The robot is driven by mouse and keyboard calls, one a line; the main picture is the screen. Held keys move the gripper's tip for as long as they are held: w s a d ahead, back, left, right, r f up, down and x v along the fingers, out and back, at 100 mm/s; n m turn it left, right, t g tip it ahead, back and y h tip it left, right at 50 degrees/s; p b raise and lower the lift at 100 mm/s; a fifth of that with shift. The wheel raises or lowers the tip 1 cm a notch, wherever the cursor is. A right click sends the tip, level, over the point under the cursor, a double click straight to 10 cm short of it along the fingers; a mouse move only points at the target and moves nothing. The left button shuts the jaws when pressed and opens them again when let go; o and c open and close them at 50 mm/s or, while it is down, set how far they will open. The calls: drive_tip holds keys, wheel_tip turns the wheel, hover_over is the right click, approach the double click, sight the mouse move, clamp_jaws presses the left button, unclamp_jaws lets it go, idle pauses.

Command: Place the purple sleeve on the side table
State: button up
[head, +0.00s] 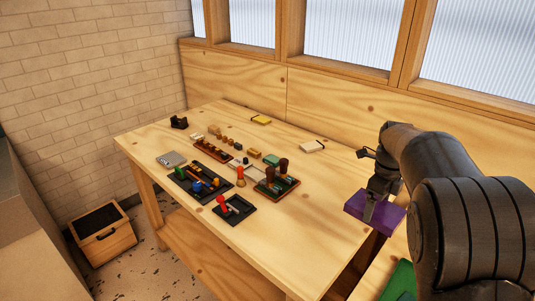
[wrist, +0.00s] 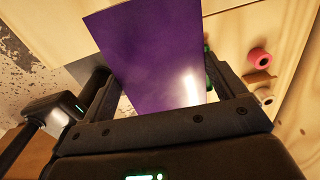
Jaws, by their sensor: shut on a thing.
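The purple sleeve (head: 390,219) is a flat purple piece held in my gripper (head: 371,207) near the right end of the large wooden table. In the wrist view the purple sleeve (wrist: 150,60) fills the space between the two fingers of my gripper (wrist: 158,85), which is shut on it. It is held up, clear of the tabletop as far as I can tell. A lower pale wooden surface, possibly the side table (head: 372,281), shows at the bottom right with a green flat thing (head: 399,283) on it; my arm hides much of it.
A pink roll (wrist: 259,58) shows in the wrist view. A wooden box (head: 103,236) stands on the floor at left. A panelled wall with windows is behind.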

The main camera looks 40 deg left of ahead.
drive_tip(key=shift+s+a+r+n, duration=0.15)
drive_tip(key=shift+s+a+r, duration=0.05)
drive_tip(key=shift+a, duration=0.35)
drive_tip(key=shift+s+a+r+n, duration=0.15)
drive_tip(key=shift+s+a, duration=0.05)
drive_tip(key=shift+a, duration=0.3)
drive_tip(key=a+f, duration=0.2)
drive_tip(key=a, duration=0.1)
drive_tip(key=s+a+f, duration=0.1)
drive_tip(key=a+f, duration=0.1)
drive_tip(key=a, duration=0.2)
drive_tip(key=s+a+f, duration=0.1)
drive_tip(key=a+f, duration=0.2)
drive_tip(key=a, duration=0.1)
drive_tip(key=shift+a+f, duration=0.1)
drive_tip(key=shift+a, duration=0.05)
drive_tip(key=shift+f, duration=1.9)
drive_tip(key=shift+f, duration=0.15)
drive_tip(key=o, duration=0.8)
drive_tip(key=shift+c, duration=0.2)
wheel_tip(320, 180, up, 12)
drive_tip(key=shift+r, duration=0.2)
